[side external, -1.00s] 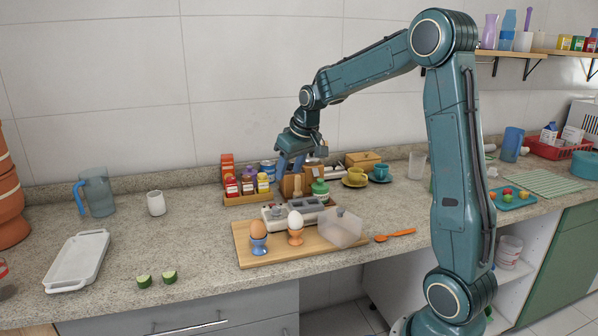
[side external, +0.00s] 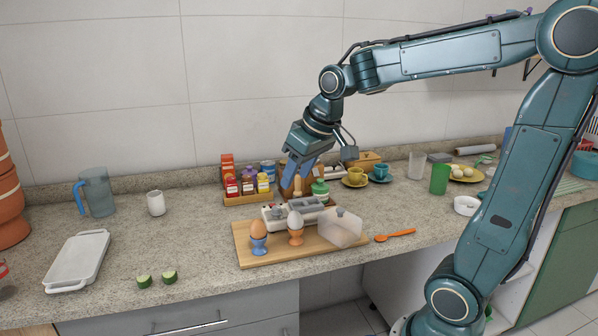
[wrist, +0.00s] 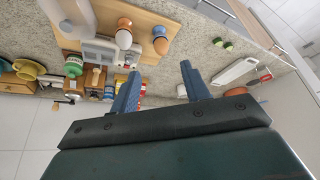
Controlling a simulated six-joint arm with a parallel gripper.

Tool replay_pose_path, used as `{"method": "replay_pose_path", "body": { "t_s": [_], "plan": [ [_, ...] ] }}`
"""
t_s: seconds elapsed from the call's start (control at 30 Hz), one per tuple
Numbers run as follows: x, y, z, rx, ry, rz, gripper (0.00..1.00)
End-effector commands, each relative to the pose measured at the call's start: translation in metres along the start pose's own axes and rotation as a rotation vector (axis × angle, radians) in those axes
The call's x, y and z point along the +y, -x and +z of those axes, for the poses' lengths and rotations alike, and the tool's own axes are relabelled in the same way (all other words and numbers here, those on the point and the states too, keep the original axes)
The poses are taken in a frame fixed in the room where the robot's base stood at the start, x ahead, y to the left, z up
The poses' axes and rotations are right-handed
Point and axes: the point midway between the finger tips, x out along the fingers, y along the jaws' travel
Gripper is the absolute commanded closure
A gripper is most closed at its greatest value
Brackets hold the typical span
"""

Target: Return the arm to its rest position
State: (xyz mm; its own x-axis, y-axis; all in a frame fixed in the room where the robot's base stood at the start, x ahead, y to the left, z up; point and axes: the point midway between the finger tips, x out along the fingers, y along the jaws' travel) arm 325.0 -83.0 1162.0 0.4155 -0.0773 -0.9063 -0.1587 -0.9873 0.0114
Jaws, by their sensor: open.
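My gripper (side external: 301,172) is open and empty, with its blue fingers pointing down above the back of the counter. In the side external view it hangs over the area behind the wooden board (side external: 262,260) and beside the spice tray (side external: 247,198). In the wrist view the two fingers (wrist: 160,90) stand apart with nothing between them. My arm reaches in from the right, with its elbow at the top right edge of the picture. Part of what stands behind the fingers is hidden.
A pitcher (side external: 97,192) and white tray (side external: 77,261) stand left. The counter's front left is mostly clear.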

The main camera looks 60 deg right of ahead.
Motion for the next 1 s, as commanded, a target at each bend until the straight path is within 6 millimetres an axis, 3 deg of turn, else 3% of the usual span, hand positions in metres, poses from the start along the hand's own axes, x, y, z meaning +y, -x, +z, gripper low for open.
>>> {"method": "replay_pose_path", "body": {
  "t_s": [0.3, 0.6, 0.8, 1.0],
  "plan": [
    [-0.039, 0.036, 0.066, 0.03, 0.069, -0.035, 0.54],
    [-0.056, 0.05, 0.127, 0.05, 0.121, -0.068, 0.54],
    [-0.059, 0.051, 0.147, 0.056, 0.136, -0.08, 0.54],
    [-0.059, 0.051, 0.15, 0.056, 0.138, -0.082, 0.54]
  ]
}}
